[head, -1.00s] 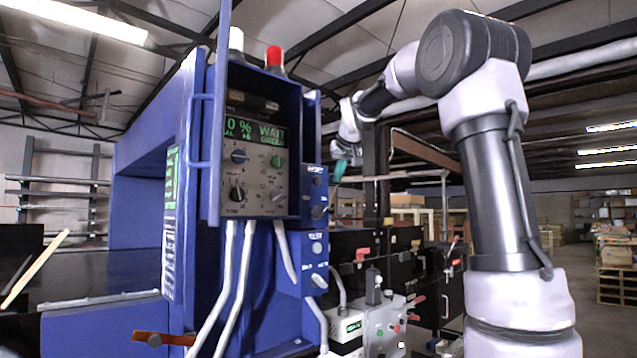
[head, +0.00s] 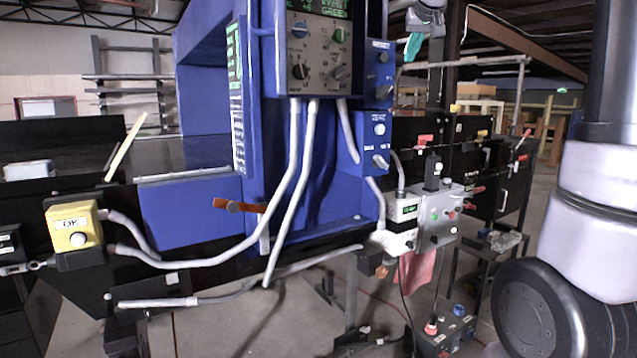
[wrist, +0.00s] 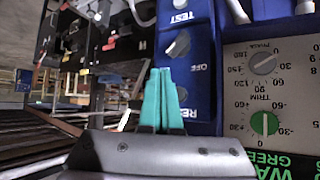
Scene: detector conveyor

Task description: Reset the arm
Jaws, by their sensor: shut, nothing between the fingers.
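My gripper (head: 413,46) shows at the top of the head view, its teal fingers pointing down, just right of the blue detector cabinet (head: 262,90). In the wrist view the two teal fingers (wrist: 164,100) lie together, shut and empty. The fingers look apart from the box, though the exact gap is hard to tell. The control panel (head: 320,52) with dials and a green display is partly cut off at the top of the head view.
A yellow OK button box (head: 72,228) sits at the conveyor's left. Grey conduits (head: 290,185) hang below the panel. A foot-level box (head: 445,333) and cables lie on the floor.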

